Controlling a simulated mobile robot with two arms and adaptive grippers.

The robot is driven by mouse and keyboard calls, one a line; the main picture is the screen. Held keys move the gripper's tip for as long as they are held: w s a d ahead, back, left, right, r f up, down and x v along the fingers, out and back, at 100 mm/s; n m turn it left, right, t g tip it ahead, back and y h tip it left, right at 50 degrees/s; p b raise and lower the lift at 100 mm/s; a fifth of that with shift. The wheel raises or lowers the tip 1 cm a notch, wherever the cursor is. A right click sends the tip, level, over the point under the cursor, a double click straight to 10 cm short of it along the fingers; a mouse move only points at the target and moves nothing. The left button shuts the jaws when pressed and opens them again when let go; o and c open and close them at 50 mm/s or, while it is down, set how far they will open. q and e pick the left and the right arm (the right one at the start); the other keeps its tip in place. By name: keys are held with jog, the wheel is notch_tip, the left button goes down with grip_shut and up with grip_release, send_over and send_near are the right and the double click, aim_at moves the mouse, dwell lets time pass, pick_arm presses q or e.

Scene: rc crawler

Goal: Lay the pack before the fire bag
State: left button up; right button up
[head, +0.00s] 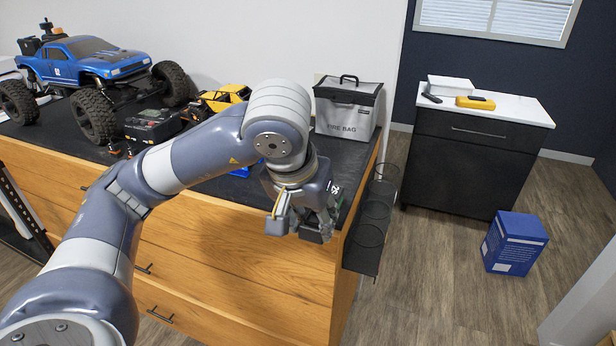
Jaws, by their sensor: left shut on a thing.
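The fire bag (343,122), a grey box-shaped bag with a black lid and handle, stands upright at the back right of the dark worktop. My left gripper (310,228) is in front of it, near the worktop's right front corner, pointing down. It is shut on the pack (336,188), a small dark piece with white lettering and some green, mostly hidden by the fingers and wrist. I cannot tell whether the pack touches the worktop. My right gripper is not in view.
A blue RC truck (88,58), a charger (152,124) and a yellow vehicle (224,96) occupy the worktop's left and middle. Wire ring holders (371,212) hang at its right end. A blue box (514,243) stands on the floor by a dark cabinet (468,150).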

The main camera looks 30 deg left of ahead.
pick_arm(q)
jog(key=w+a+p, duration=0.1)
jog(key=w+a, duration=0.2)
jog(key=w, duration=0.1)
jog(key=w+a+p, duration=0.2)
jog(key=w+a, duration=0.1)
jog(key=w, duration=0.1)
jog(key=w+a+f+p, duration=0.1)
jog(key=w+a+p, duration=0.1)
jog(key=w+a, duration=0.1)
jog(key=shift+w+a, duration=0.4)
jog(key=shift+a, duration=0.15)
jog(key=shift+w+a+f, duration=0.1)
jog(key=shift+w+a, duration=0.05)
jog(key=shift+f, duration=0.2)
jog(key=shift+f+p, duration=0.6)
jog(key=shift+f, duration=0.95)
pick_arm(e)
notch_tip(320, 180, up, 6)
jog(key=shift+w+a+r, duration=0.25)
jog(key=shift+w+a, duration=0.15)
pick_arm(q)
jog(key=shift+f, duration=0.15)
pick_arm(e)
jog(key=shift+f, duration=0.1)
